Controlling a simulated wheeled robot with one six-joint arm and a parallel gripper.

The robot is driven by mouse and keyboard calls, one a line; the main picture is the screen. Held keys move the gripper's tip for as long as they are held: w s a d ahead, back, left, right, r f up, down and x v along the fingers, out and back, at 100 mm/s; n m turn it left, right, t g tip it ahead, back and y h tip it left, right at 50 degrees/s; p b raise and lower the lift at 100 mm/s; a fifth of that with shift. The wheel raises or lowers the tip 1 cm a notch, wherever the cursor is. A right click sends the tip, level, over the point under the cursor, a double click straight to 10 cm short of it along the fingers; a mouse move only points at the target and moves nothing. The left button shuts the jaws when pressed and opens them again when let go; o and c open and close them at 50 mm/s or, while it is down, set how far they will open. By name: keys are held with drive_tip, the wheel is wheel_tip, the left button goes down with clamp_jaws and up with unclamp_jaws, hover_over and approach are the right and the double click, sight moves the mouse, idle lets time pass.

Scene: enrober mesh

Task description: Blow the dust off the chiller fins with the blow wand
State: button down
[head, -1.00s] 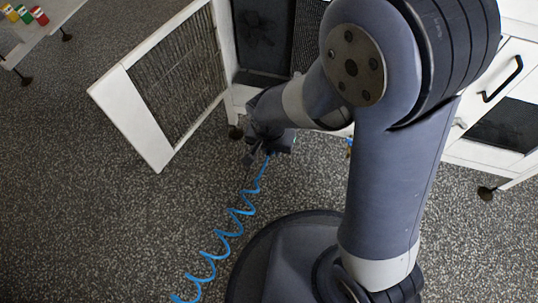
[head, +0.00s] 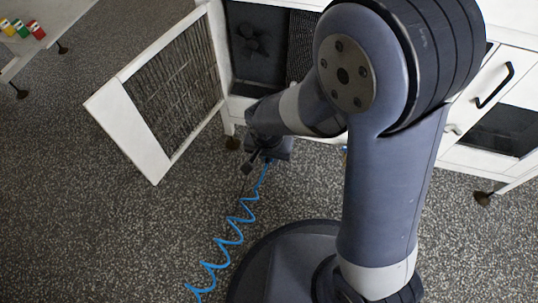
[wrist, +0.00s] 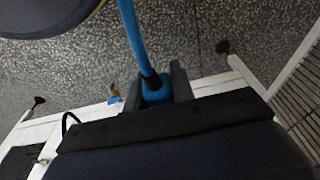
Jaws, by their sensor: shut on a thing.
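My gripper (head: 258,158) is low in front of the open white cabinet. The wrist view shows its two fingers (wrist: 158,88) shut on the blue blow wand (wrist: 157,90). A blue hose (wrist: 133,38) runs from the wand and hangs as a coil (head: 228,241) towards the floor in the head view. The wand's tip is hidden. Dark upright fins (head: 301,47) show inside the cabinet, partly covered by my arm. The cabinet's door (head: 130,128) stands open to the left, with a grey, dusty-looking slatted panel (head: 174,78) in its frame. I cannot tell dust on the inner fins.
A dark fan-like part (head: 252,42) sits left of the fins. A white cabinet front with a black handle (head: 494,85) is at right. A small brass-and-blue fitting (wrist: 113,95) is by the cabinet edge. A table (head: 22,52) holds coloured items at far left. Speckled floor lies clear at left.

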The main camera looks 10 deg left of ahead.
drive_tip(key=d, duration=1)
drive_tip(key=shift+s+d, duration=0.15)
drive_tip(key=shift+s, duration=0.25)
idle(0.8)
idle(0.6)
drive_tip(key=shift+s+a, duration=0.15)
drive_tip(key=shift+s, duration=1.1)
drive_tip(key=shift+s+a, duration=0.1)
drive_tip(key=shift+s, duration=1.15)
